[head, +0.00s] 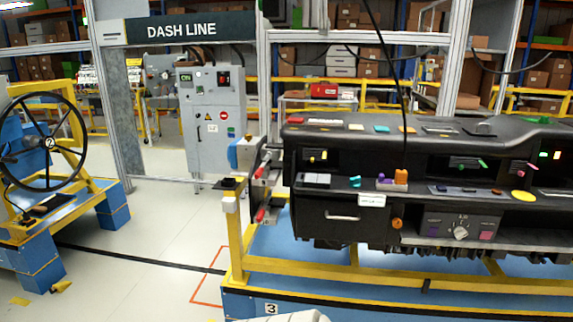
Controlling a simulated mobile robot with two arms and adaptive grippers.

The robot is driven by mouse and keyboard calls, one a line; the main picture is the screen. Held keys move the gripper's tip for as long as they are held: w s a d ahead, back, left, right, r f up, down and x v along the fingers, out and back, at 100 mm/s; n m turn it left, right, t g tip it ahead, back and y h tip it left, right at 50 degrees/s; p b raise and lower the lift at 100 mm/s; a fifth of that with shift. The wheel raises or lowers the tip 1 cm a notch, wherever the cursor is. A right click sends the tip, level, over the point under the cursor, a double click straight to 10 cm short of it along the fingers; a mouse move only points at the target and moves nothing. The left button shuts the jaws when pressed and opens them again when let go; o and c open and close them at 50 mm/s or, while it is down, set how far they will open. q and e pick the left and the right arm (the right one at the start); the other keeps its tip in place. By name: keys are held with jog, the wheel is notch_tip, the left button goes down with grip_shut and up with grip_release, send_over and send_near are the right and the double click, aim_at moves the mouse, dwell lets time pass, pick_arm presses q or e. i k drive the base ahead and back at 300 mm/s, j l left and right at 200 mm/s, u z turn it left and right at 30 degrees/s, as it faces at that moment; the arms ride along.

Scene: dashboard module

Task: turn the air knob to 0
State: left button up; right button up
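The black dashboard module (420,152) is mounted on a blue and yellow stand at the right. A grey control panel (433,222) sits low on its front. A light grey round knob (461,232) with a pointer is on this panel, with small markings above it. The markings are too small to read, so I cannot tell the knob's setting or confirm that it is the air knob. An orange round knob (397,223) is to the left of the panel. Neither of my grippers is in view, and nothing touches the knobs.
The yellow rail (400,281) and blue base of the stand run below the dashboard. Red-handled clamps (262,188) are at its left end. A steering wheel stand (45,145) is at far left. The floor (150,225) between them is open. A black cable hangs over the dashboard.

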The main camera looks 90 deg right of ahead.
aim_at(460, 233)
jog(key=z, duration=3.75)
